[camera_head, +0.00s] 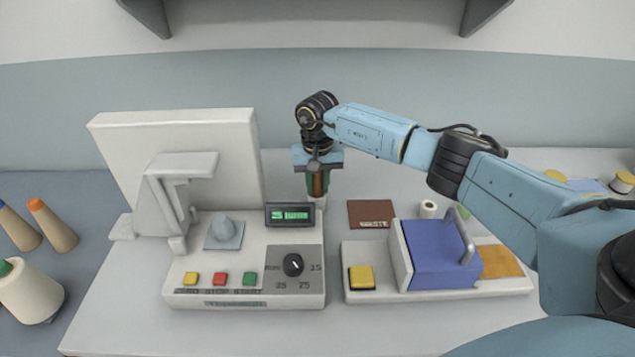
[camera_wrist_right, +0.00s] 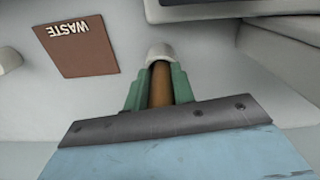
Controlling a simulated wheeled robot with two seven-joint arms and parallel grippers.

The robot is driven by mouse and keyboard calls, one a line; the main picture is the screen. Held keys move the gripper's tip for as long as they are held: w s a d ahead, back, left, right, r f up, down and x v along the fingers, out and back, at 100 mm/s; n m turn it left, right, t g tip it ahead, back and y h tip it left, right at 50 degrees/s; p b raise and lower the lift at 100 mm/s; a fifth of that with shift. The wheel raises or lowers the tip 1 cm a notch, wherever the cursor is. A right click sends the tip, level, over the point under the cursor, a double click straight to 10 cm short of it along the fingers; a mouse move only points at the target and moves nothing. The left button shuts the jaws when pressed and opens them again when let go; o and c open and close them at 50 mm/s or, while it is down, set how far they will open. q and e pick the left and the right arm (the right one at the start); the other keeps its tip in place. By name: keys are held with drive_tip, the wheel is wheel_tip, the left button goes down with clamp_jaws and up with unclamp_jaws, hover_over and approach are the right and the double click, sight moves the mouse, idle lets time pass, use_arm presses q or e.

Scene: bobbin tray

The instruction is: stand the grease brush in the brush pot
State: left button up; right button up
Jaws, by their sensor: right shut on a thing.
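My right gripper (camera_head: 318,186) points down behind the machine's small display. It is shut on the grease brush (camera_head: 317,183), whose brown shaft shows between the green fingers; the brush also shows in the right wrist view (camera_wrist_right: 160,84). A pale rounded piece (camera_wrist_right: 160,52) sits at the far end of the brown shaft, beyond the fingertips. I cannot tell whether it is the brush's end or the brush pot's rim. My left gripper is not in view.
A white machine (camera_head: 245,295) with buttons and a dial stands front left of the gripper. A brown WASTE patch (camera_head: 372,210) lies to the right, near a small white cylinder (camera_head: 428,209). A blue block with a handle (camera_head: 435,257) sits on a base. Cones stand at far left.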

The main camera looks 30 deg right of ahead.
drive_tip(key=o, duration=1)
drive_tip(key=shift+f, duration=0.1)
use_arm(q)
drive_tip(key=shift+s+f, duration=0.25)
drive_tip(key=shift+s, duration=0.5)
use_arm(e)
drive_tip(key=shift+r, duration=0.5)
use_arm(q)
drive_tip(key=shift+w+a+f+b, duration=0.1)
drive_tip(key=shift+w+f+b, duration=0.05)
drive_tip(key=shift+b, duration=0.2)
use_arm(e)
wheel_tip(320, 180, up, 11)
drive_tip(key=shift+r, duration=0.2)
drive_tip(key=shift+s+f, duration=0.1)
drive_tip(key=shift+s, duration=0.05)
